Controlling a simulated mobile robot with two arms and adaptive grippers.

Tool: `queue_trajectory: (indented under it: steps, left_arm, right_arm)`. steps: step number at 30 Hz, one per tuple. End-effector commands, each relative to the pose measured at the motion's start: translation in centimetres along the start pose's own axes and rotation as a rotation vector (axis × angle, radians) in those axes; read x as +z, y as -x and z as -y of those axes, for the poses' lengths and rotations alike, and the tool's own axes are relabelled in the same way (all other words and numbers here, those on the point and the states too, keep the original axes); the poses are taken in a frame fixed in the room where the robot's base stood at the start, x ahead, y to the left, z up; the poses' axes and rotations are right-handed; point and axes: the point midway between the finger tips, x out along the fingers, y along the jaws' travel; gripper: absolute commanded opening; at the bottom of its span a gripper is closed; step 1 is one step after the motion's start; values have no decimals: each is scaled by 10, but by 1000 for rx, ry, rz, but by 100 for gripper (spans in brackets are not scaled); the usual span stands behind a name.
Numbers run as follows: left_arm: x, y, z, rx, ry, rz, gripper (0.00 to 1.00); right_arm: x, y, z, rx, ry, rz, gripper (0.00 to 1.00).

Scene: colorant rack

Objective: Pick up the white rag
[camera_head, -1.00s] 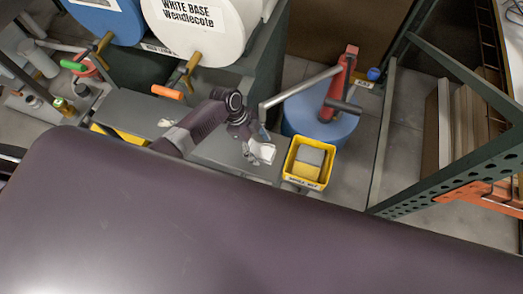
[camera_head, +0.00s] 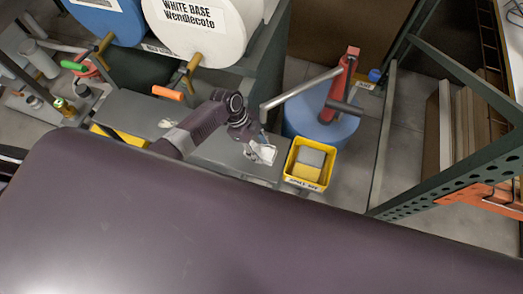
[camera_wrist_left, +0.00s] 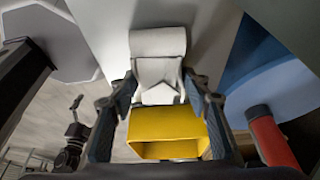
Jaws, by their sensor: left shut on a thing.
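The white rag (camera_head: 264,154) is at the right end of the grey bench in the head view. In the left wrist view the rag (camera_wrist_left: 158,44) shows as a pale folded strip, pinched narrower between the fingertips. My left gripper (camera_head: 257,143) reaches over the bench from the left. Its two fingers sit on either side of the rag in the left wrist view (camera_wrist_left: 160,84), shut on it. I cannot tell whether the rag is clear of the bench. My right gripper is in neither current view.
A yellow bin (camera_head: 292,158) with grey and yellow contents stands just right of the rag. Behind it is a blue drum (camera_head: 302,118) with a red pump (camera_head: 336,100). A green rack frame (camera_head: 440,182) stands at right. An orange-handled tap (camera_head: 167,93) overhangs the bench.

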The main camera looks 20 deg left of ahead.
Motion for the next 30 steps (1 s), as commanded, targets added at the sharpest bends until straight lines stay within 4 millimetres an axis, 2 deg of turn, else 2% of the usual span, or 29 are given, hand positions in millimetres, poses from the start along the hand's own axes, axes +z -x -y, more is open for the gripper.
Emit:
queue_trajectory:
  steps: [7,13,20,24,30]
  left_arm:
    - [-3,6,0,0,0,-1,24]
    - [-7,20,-1,-2,-2,1,24]
    - [-7,17,-52,3,-1,2,24]
    - [-9,16,-91,5,-2,2,24]
    - [-11,15,-140,3,-1,2,24]
  right_arm:
    - [-1,6,3,-4,-1,0,99]
    - [-1,2,4,-5,-1,-1,99]
    - [-1,3,4,-5,0,0,99]
    - [0,1,4,-5,0,0,99]
    - [0,-2,4,-5,0,0,99]
